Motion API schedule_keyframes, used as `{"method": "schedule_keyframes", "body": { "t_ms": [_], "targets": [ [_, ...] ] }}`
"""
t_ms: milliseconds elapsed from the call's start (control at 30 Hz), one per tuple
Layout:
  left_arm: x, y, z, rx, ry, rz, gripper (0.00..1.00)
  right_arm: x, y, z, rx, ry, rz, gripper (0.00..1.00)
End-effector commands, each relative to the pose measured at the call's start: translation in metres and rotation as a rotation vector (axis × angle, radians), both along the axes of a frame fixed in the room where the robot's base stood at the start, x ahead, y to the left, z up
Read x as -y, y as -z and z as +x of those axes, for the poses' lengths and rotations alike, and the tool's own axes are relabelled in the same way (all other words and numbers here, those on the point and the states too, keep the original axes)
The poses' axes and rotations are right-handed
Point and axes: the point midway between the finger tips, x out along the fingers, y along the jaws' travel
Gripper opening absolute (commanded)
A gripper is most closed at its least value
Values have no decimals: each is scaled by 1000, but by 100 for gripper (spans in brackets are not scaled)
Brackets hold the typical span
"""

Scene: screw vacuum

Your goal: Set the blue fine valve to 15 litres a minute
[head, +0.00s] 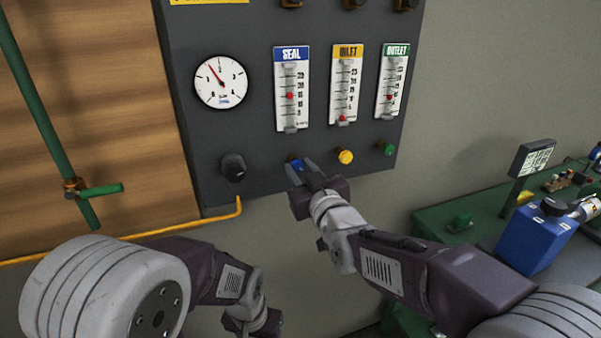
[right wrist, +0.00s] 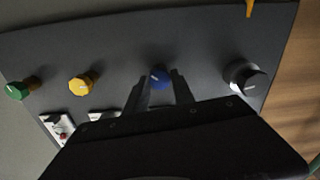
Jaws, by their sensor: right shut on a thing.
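The blue fine valve (head: 296,162) is a small knob on the dark panel, below the SEAL flow tube (head: 291,112). The red float (head: 290,95) in that tube sits about mid-scale, close to what looks like the 15 mark; the digits are blurred. My right gripper (head: 299,169) is shut on the blue knob, which also shows between its two fingers in the right wrist view (right wrist: 159,77). A pale pointer line shows on the knob face there. My left arm is at the bottom left, its fingers out of frame.
Right of the blue knob are a yellow knob (head: 345,156) and a green knob (head: 387,148); left is a black knob (head: 233,167). A round dial (head: 221,82) is above it. A yellow pipe (head: 150,232) runs below the panel. Green machinery (head: 450,215) stands at right.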

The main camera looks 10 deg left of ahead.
Motion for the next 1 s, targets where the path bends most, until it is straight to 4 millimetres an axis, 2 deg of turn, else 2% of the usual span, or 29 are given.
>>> {"method": "schedule_keyframes", "body": {
  "t_ms": [133,167,200,233,567,1000],
  "targets": [
    [0,-1,0,0,0,0,59,0,0,0,-1,0,0,0],
    [0,-1,0,0,0,0,59,0,0,0,-1,0,0,38],
    [0,-1,0,0,0,0,59,0,0,0,-1,0,0,49],
    [0,-1,0,0,0,0,59,0,0,0,-2,0,1,52],
    [0,0,0,0,0,0,59,2,0,-3,-1,0,2,52],
    [0,8,0,0,0,0,59,46,0,-69,-1,-1,2,52]
  ]
}}
